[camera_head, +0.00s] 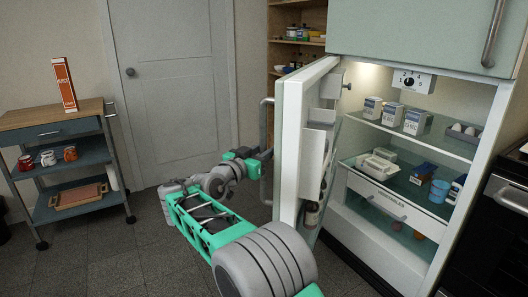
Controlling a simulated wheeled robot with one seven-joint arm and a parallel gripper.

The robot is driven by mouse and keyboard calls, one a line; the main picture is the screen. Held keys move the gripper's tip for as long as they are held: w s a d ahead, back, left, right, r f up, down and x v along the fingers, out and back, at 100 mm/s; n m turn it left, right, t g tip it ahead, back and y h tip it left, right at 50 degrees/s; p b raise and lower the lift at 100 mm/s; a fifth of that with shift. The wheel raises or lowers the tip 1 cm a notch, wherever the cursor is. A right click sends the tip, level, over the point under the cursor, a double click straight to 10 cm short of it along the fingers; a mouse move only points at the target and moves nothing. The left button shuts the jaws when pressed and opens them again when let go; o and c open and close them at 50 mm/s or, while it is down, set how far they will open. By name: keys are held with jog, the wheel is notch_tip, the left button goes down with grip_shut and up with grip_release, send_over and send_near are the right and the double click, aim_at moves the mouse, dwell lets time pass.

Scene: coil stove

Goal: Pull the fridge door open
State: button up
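The fridge door (291,150) stands wide open, swung out toward the left, with its inner shelves and a bottle showing. Its grey vertical handle (266,112) is on the door's outer side, at the left. My gripper (265,155) is at the middle of the handle and looks to be touching it or very close. The fingers are too small and partly hidden, so I cannot tell whether they are closed around the bar. The lit fridge interior (400,140) shows cartons, eggs, a blue cup and a vegetables drawer (385,200).
A trolley (52,133) with a juice carton (64,84), mugs and a tray stands at the left. A closed grey room door (175,80) and a wooden shelf (283,53) are behind. A dark oven (500,215) is at the right. The floor at the lower left is clear.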

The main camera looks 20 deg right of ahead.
jog(key=shift+o, duration=0.8)
jog(key=shift+a, duration=0.2)
jog(key=v, duration=0.7)
jog(key=shift+s+a+p, duration=0.25)
jog(key=shift+a+p, duration=0.1)
